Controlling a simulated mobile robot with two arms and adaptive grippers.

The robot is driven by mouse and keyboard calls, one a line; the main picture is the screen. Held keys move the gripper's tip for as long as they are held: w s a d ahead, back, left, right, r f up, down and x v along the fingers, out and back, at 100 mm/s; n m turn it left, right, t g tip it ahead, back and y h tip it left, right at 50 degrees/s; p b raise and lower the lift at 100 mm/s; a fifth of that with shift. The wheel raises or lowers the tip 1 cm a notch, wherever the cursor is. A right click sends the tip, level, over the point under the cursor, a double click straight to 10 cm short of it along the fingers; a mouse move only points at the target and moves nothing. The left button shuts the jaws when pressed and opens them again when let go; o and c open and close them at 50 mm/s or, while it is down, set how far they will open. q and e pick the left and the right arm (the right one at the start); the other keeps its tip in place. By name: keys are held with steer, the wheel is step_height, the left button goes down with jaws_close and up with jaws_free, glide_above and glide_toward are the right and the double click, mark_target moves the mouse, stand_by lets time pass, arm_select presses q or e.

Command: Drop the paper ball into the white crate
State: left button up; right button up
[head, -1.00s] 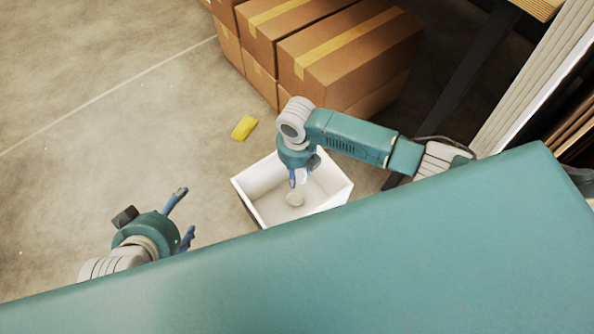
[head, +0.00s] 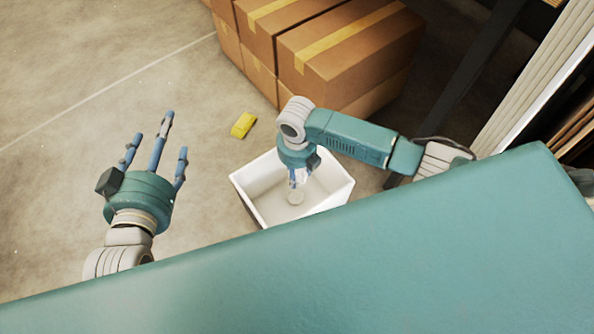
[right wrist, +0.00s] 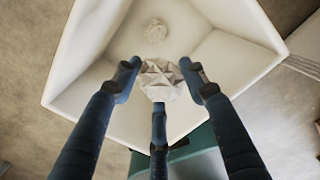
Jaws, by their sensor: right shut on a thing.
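The white crate (head: 338,190) stands open on the floor in the head view; its wall also shows in the right wrist view (right wrist: 232,62). My right gripper (head: 297,181) is above the crate opening. In the right wrist view, its blue fingers (right wrist: 157,85) are shut around the crumpled white paper ball (right wrist: 160,78). A second pale, rounded crumpled thing (right wrist: 156,31) lies on the crate floor; it shows dimly in the head view (head: 295,198). My left gripper (head: 156,150) is left of the crate, with its fingers spread, open and empty.
A yellow block (head: 243,125) lies on the concrete floor behind the crate. Stacked brown cardboard boxes (head: 340,55) stand beyond it. A dark post (head: 470,70) is at the right. The floor at the left is clear.

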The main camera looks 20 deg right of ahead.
mark_target(297, 171)
arm_select(q)
steer(key=shift+w+d+r+t+h, duration=0.15)
steer(key=shift+w+r+t, duration=0.15)
steer(key=shift+r, duration=0.35)
steer(key=shift+w+d+r+t+h, duration=0.15)
steer(key=shift+r+t, duration=0.25)
steer(key=shift+r, duration=0.2)
arm_select(e)
steer(key=shift+f, duration=0.2)
steer(key=o, duration=0.9)
steer(key=shift+o, duration=0.2)
steer(key=shift+r, duration=3.75)
